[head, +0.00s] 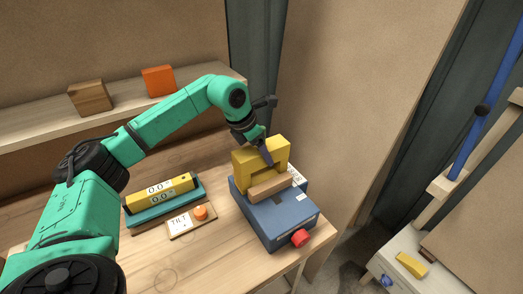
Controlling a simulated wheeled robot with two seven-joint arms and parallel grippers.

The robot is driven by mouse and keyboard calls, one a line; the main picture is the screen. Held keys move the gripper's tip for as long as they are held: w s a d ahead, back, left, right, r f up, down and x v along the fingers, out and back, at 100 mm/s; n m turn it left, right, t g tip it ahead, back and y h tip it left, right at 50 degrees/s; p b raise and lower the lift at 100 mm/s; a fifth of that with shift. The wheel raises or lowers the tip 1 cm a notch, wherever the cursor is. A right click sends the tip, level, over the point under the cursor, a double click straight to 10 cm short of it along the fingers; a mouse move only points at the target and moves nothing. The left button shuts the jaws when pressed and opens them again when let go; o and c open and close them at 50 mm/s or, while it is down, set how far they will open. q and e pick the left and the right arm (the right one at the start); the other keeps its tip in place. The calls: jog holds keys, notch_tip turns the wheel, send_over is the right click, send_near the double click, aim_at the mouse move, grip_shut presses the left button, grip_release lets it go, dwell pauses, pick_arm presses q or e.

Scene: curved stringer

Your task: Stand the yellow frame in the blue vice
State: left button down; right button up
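The yellow frame (245,161) is an upright block with a cut-out in its lower middle. It stands at the back of the blue vice (279,219), behind the wooden jaw piece (271,187). I cannot tell whether its lower edge is seated between the jaws. My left gripper (264,148) comes down at the top of the frame, with one dark finger in front of its face. The other finger is hidden, so I cannot tell whether it grips the frame. My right gripper is not in view.
Left of the vice are a yellow two-display level (158,192) in a teal holder and a TILT plate (183,221) with an orange knob. A red knob (300,238) projects from the vice's front. A wooden block (90,97) and an orange block (158,81) sit on the shelf.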

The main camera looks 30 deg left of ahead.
pick_arm(q)
jog(key=shift+w+a+f, duration=0.1)
jog(key=shift+f, duration=0.35)
grip_release()
jog(key=shift+r, duration=0.1)
jog(key=shift+r, duration=0.1)
jog(key=shift+r, duration=0.3)
jog(key=b+v, duration=0.2)
jog(key=v, duration=0.9)
jog(key=shift+s+a+r, duration=0.1)
jog(key=shift+s+r, duration=0.05)
jog(key=shift+s, duration=0.1)
